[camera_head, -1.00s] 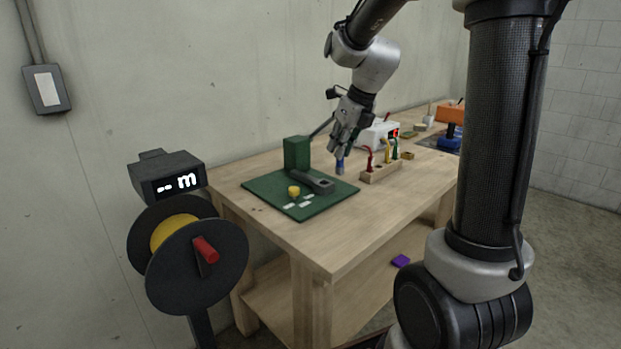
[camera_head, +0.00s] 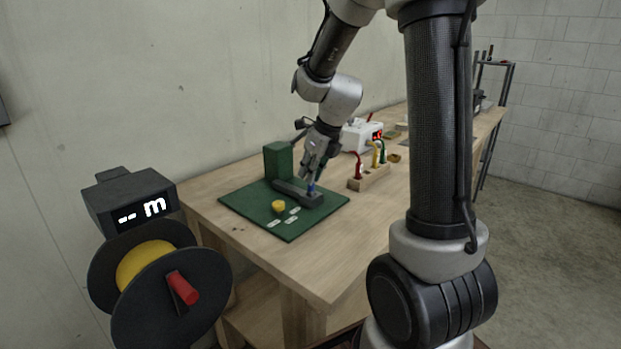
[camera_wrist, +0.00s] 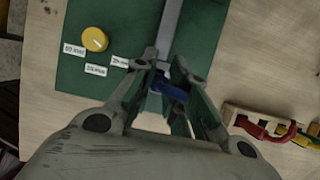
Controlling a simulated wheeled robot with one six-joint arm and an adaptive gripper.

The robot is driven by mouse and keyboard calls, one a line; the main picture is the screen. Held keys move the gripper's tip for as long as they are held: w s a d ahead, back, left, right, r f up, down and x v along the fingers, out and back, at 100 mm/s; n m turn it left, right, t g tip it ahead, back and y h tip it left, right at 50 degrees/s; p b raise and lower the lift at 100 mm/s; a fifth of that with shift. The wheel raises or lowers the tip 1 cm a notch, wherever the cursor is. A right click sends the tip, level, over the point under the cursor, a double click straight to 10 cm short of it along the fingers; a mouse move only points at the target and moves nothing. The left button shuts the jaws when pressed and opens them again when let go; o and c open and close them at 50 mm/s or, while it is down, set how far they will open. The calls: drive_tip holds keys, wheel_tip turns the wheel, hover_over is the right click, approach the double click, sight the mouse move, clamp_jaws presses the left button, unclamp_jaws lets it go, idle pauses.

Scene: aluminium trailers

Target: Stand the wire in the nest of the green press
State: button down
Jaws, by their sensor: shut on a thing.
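The green press has a green base plate (camera_head: 245,203), an upright green block (camera_head: 278,160) and a low dark grey bar (camera_head: 290,187) running towards the right. A yellow knob (camera_head: 278,205) and white labels are on the plate. My gripper (camera_head: 313,178) is over the right end of the bar, shut on a blue wire (camera_head: 311,188) that points down. In the wrist view, the blue wire (camera_wrist: 172,88) is between the fingertips, close to the end of the grey bar (camera_wrist: 168,38). The fingers hide the nest, and I cannot tell whether the wire's lower end is inside it.
Right of the press stands a wooden rack (camera_head: 370,182) with red, yellow and green wires. A white box (camera_head: 362,135) with a red display is behind it. A reel (camera_head: 165,280) with a meter stands in front left. The front right of the table is clear.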

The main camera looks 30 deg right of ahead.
drive_tip(key=shift+f, duration=0.85)
drive_tip(key=shift+f, duration=0.1)
drive_tip(key=c, duration=1.4)
unclamp_jaws()
